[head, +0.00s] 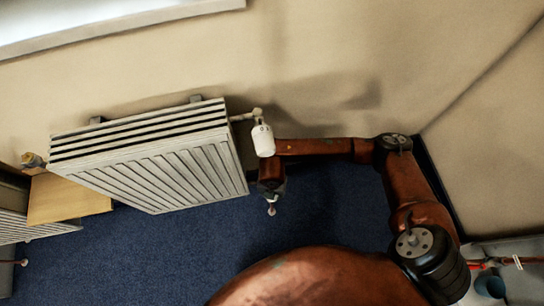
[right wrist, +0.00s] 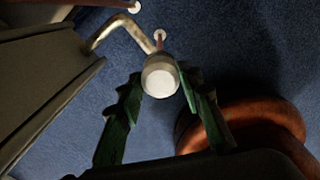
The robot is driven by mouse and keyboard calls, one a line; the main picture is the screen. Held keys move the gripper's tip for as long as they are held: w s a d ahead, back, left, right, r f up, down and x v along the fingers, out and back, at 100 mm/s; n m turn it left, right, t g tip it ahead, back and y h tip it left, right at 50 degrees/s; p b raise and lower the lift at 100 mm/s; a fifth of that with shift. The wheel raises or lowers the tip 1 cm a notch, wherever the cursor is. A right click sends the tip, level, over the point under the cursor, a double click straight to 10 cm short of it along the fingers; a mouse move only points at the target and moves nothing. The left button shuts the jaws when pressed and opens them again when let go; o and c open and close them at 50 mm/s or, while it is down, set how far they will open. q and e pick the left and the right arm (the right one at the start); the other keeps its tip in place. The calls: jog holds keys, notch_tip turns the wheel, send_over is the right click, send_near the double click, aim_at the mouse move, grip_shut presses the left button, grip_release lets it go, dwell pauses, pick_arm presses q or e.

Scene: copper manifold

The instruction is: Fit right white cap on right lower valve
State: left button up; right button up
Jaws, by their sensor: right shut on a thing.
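The right white cap (right wrist: 160,76) shows as a round white end between the green fingers of my right gripper (right wrist: 160,80) in the right wrist view. The gripper is shut on it. A bent metal pipe (right wrist: 122,22) runs from the radiator toward the cap, and a thin reddish pipe comes up behind it. The right lower valve is mostly hidden behind the cap; I cannot tell whether they touch. My left gripper is not in view.
The radiator (head: 155,165) is close to my right arm. A white cylinder (head: 263,142) hangs at its upper right fitting, right by the arm. A floor pipe collar (right wrist: 160,35) is below. A wooden box (head: 68,199) stands left. Blue carpet is open in front.

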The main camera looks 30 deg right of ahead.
jog(key=shift+f, duration=0.7)
dwell(0.3)
jog(key=o, duration=1)
jog(key=shift+o, duration=0.2)
notch_tip(320, 180, up, 8)
jog(key=shift+f, duration=0.25)
dwell(0.3)
